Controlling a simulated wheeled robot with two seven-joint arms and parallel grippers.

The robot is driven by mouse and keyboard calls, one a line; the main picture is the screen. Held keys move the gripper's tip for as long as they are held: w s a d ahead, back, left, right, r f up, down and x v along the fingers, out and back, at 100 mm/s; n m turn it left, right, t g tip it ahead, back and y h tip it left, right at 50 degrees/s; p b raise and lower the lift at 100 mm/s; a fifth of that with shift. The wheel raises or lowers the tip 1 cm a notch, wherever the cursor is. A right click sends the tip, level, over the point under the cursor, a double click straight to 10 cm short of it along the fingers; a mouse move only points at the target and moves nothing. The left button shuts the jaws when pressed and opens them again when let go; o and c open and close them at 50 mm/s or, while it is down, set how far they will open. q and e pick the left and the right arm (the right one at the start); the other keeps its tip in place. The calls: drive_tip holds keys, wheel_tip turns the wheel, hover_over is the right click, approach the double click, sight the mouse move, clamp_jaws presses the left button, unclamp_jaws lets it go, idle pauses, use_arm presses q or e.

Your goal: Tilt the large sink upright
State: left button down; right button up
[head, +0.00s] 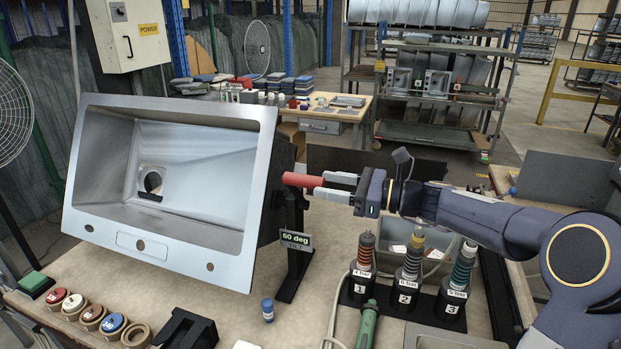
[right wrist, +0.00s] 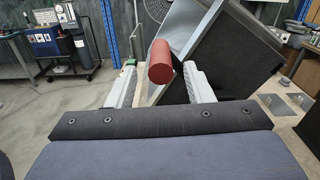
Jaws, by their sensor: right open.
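The large sink (head: 183,190) is a steel basin with a wide flat rim, held tilted in a black stand above the workbench. Its open side faces me and its drain hole shows in the back wall. My right gripper (head: 318,187) is at the handle's outer end. In the right wrist view the handle (right wrist: 160,62) stands between the two open fingers, with visible gaps on both sides. The sink's side (right wrist: 192,45) shows behind it. My left gripper is not in view.
Three numbered tools (head: 409,270) stand in a holder right of the stand, below my right arm. A metal rack (head: 440,85) stands farther back.

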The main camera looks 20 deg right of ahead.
sight(309, 182)
drive_tip(key=x, duration=0.5)
drive_tip(key=shift+p, duration=0.35)
clamp_jaws()
